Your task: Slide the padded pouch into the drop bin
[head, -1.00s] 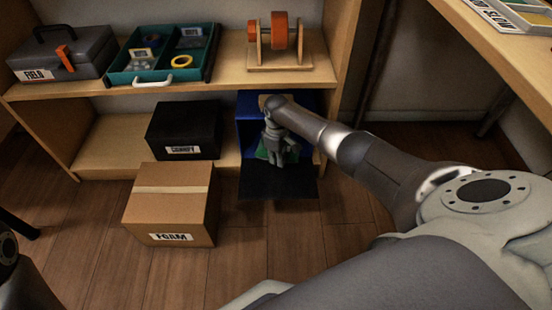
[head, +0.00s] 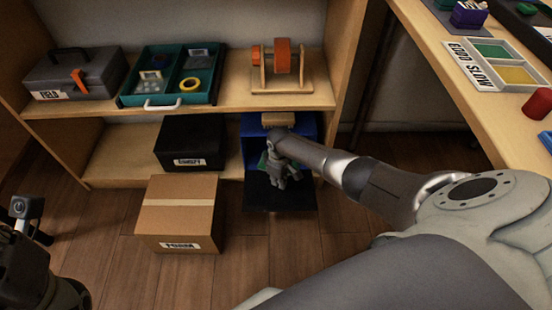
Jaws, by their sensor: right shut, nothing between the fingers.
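The drop bin appears to be the blue bin (head: 312,128) on the lower shelf, with a dark flap (head: 280,198) folded out at its front. My right gripper (head: 277,185) points down at the bin's mouth, above the flap. It is shut and empty. A small green patch (head: 262,160) shows behind the gripper in the bin's opening, mostly hidden. I cannot tell whether it is the padded pouch. A tan block (head: 279,119) sits at the top of the bin.
A black box (head: 190,142) stands left of the bin, with a cardboard box (head: 178,212) on the floor before it. A toolbox (head: 75,72), teal tray (head: 165,97) and spool stand (head: 290,88) fill the upper shelf. A worktable (head: 430,45) is at right. Floor right of the flap is clear.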

